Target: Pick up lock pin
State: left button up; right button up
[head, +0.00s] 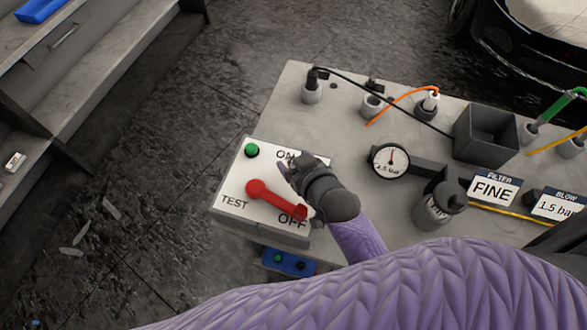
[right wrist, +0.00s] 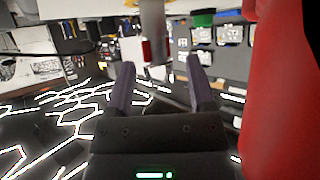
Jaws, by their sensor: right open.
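My right gripper (head: 285,170) is over the white switch panel (head: 232,185), close to the red lever (head: 270,196). In the right wrist view my right gripper (right wrist: 160,65) is open, with its two dark fingers apart. A pale grey upright bar (right wrist: 152,22) shows beyond the fingertips, blurred; I cannot tell whether it is the lock pin. The red lever (right wrist: 284,90) fills the right edge of that view. In the head view I cannot make out a lock pin for sure; my gripper and wrist hide part of the panel. My left gripper is not in view.
The lever's free end lies by the OFF label. A green button (head: 252,150) sits at the panel's upper left. A pressure gauge (head: 390,161), a dark open box (head: 484,135) and hose sockets stand on the grey bench (head: 290,100). A blue box (head: 288,262) is below the panel.

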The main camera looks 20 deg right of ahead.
grip_shut()
dwell(0.3)
